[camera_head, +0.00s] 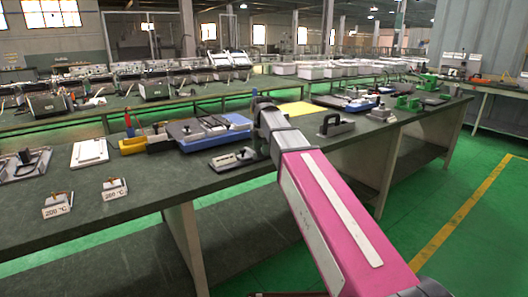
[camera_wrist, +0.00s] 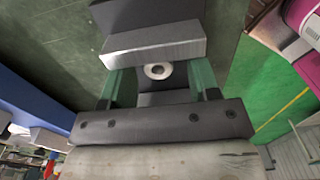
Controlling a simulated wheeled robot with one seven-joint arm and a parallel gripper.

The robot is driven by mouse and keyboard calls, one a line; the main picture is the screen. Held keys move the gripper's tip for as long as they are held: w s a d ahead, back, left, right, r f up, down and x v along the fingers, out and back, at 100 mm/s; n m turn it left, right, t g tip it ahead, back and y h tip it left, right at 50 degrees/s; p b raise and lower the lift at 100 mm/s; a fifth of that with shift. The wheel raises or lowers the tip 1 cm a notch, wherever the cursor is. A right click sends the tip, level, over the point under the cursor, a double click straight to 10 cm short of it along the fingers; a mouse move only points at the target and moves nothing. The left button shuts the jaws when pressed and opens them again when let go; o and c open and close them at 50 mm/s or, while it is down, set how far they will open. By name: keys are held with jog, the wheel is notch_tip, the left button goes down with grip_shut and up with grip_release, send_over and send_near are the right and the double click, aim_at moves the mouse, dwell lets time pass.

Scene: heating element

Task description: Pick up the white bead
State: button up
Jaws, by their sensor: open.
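The white bead (camera_wrist: 158,71) shows in the wrist view as a small white ring with a dark centre, against a grey metal device (camera_wrist: 155,48). My gripper (camera_wrist: 160,82) is open, with one greenish finger on each side of the bead. There is a gap between the bead and each finger, and I cannot tell how far the fingertips reach down past it. The bead is too small to make out surely there.
The dark green bench (camera_head: 150,185) also carries a blue-and-grey device (camera_head: 210,130), a handled block (camera_head: 335,125), a yellow sheet (camera_head: 303,109), and two temperature-marked blocks (camera_head: 57,206) at the left. Bare bench top lies left of the grey device.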

grip_shut()
jog(key=shift+r, duration=0.15)
